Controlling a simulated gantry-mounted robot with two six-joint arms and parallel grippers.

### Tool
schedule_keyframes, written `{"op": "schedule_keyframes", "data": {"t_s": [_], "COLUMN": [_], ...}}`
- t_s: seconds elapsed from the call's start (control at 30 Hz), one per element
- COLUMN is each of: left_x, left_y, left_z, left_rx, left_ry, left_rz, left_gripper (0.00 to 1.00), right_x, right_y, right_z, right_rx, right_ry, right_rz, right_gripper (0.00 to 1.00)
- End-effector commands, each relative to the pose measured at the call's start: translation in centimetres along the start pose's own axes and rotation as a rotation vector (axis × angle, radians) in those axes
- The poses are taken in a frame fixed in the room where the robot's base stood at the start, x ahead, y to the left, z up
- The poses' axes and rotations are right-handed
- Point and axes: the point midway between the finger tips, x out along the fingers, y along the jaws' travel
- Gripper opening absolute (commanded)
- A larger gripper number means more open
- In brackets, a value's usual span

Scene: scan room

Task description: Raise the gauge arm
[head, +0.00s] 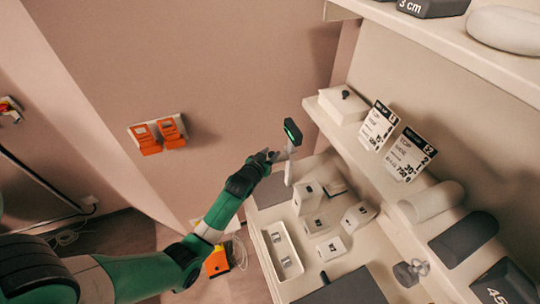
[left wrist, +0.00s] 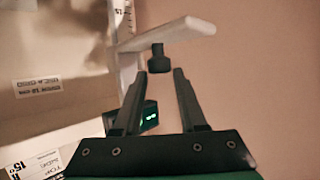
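The gauge arm (left wrist: 185,33) is a pale bar in the left wrist view, reaching right from a post with scale marks (left wrist: 123,20). A black knob (left wrist: 158,60) hangs under the bar. My left gripper (left wrist: 159,74) is open, its two fingers pointing at the knob, which shows between and just past the tips. I cannot tell whether they touch it. In the head view the left gripper (head: 273,156) is beside the gauge's pale upright part (head: 289,171), below a dark display with a green readout (head: 292,132). The display also shows in the left wrist view (left wrist: 149,116). My right gripper is not in view.
A shelf bench (head: 262,217) at right holds several small white boxes and a tray (head: 270,237). Label cards (head: 378,125) and grey cylinders stand on the ledge. Orange holders (head: 158,134) hang on the wall. The space left of the gauge is open.

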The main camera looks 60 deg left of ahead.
Motion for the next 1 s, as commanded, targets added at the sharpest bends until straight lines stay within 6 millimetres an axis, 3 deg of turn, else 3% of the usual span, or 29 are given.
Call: {"op": "schedule_keyframes", "data": {"t_s": [0.03, 0.1, 0.47, 0.57, 0.8, 1.0], "left_x": [0.0, 0.0, -0.5, -1.8, -7.4, -10.9], "left_y": [0.0, 0.0, 0.0, 0.0, 0.0, 0.0], "left_z": [0.1, 0.2, 0.4, 0.3, 0.2, 0.2], "left_rx": [0.0, 0.0, 0.001, 0.001, 0.001, 0.001], "left_ry": [-0.003, -0.005, -0.012, -0.011, -0.011, -0.009], "left_rz": [0.0, 0.0, -0.001, -0.001, 0.0, 0.0], "left_gripper": [0.52, 0.64, 0.64, 0.64, 0.64, 0.64], "right_x": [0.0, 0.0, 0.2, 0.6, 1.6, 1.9], "right_y": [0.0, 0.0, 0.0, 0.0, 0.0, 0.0], "right_z": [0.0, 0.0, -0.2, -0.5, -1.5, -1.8], "right_rx": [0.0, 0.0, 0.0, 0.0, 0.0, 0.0], "right_ry": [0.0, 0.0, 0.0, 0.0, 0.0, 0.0], "right_rz": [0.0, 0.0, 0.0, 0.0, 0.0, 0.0], "right_gripper": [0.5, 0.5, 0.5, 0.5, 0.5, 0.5]}}
